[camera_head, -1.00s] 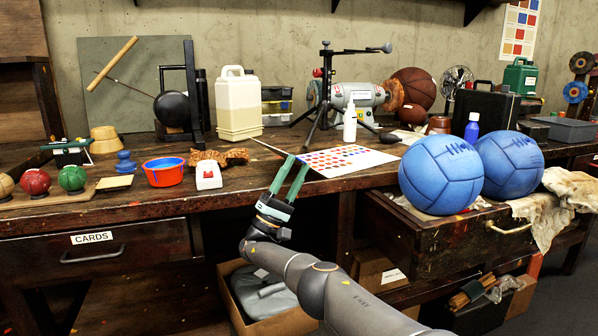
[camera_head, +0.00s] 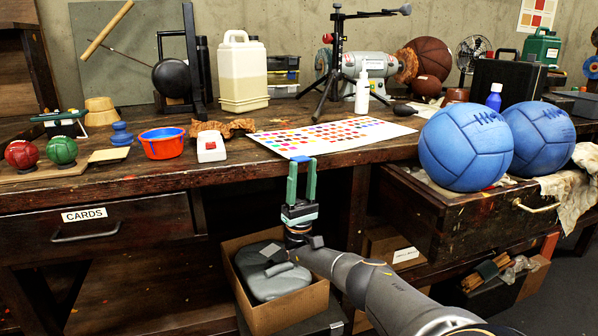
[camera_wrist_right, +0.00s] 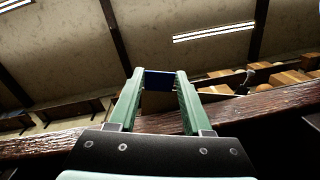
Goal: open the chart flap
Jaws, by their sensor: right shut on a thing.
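The colour chart (camera_head: 372,128) lies on the workbench, a white sheet with rows of coloured dots. Its left part, the flap (camera_head: 268,137), appears spread flat, with dots facing up. My right gripper (camera_head: 302,161) is at the bench's front edge, just below the flap's near edge. Its green fingers point up and are shut on a small dark blue tab (camera_head: 301,158). The tab also shows between the fingertips in the right wrist view (camera_wrist_right: 158,80). Whether the tab joins the flap is hard to see. My left gripper is not in view.
A white box with a red button (camera_head: 211,146) and an orange bowl (camera_head: 163,143) stand left of the chart. A black tripod (camera_head: 337,60) stands behind it. Blue balls (camera_head: 465,148) rest at the right by an open drawer (camera_head: 450,215). A cardboard box (camera_head: 275,300) is below.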

